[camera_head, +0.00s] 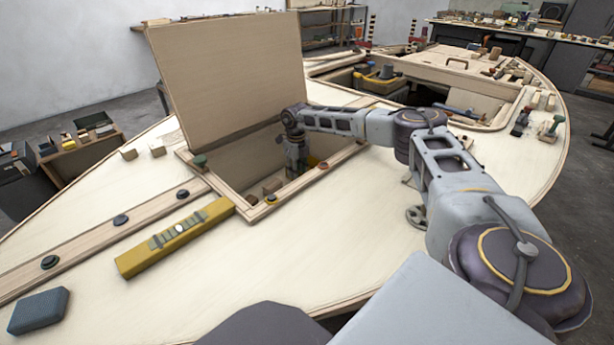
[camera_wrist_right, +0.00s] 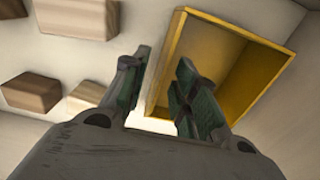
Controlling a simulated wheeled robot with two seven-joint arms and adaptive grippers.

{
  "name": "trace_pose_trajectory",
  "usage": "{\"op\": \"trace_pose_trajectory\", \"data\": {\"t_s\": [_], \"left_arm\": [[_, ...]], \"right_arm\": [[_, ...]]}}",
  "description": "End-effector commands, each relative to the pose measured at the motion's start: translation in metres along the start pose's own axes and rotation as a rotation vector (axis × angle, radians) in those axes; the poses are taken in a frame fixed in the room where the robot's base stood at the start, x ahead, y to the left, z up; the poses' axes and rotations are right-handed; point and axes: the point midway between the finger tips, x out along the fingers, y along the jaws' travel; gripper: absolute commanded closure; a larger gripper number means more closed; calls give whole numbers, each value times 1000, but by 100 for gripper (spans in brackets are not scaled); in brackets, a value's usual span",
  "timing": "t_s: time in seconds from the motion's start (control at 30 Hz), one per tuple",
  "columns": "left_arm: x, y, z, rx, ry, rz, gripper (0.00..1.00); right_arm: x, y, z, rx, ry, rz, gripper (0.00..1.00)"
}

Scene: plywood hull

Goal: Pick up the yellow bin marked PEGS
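An empty-looking yellow bin (camera_wrist_right: 240,62) shows in the right wrist view, open side toward the camera. No PEGS lettering is visible on it. My right gripper (camera_wrist_right: 160,82) is open. Its left finger lies outside the bin's near-left wall and its right finger overlaps the bin's inside, so the wall lies between them in the picture; contact cannot be told. In the head view my right gripper (camera_head: 295,155) reaches down into the open hatch (camera_head: 236,172), and the bin is largely hidden there. My left gripper is not in view.
The raised hatch lid (camera_head: 228,80) stands behind the opening. Several wooden blocks (camera_wrist_right: 75,18) lie left of the bin. A yellow level (camera_head: 175,236) and a grey-blue block (camera_head: 38,311) lie on the plywood deck (camera_head: 285,260). A second opening at the back holds other yellow items (camera_head: 380,78).

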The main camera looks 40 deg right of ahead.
Motion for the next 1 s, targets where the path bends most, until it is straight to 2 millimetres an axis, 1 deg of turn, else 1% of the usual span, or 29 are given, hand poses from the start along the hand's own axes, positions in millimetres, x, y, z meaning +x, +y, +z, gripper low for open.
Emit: {"op": "trace_pose_trajectory", "data": {"t_s": [0.27, 0.37, 0.5, 1.0], "left_arm": [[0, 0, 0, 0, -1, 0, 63], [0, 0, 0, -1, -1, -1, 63], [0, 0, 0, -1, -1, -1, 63], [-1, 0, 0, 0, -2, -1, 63]], "right_arm": [[0, 0, 0, 0, 0, 0, 71], [0, 0, 0, 0, 0, 0, 82], [0, 0, 0, 0, 0, 0, 100], [-2, 0, 0, 0, 0, 0, 100]]}}
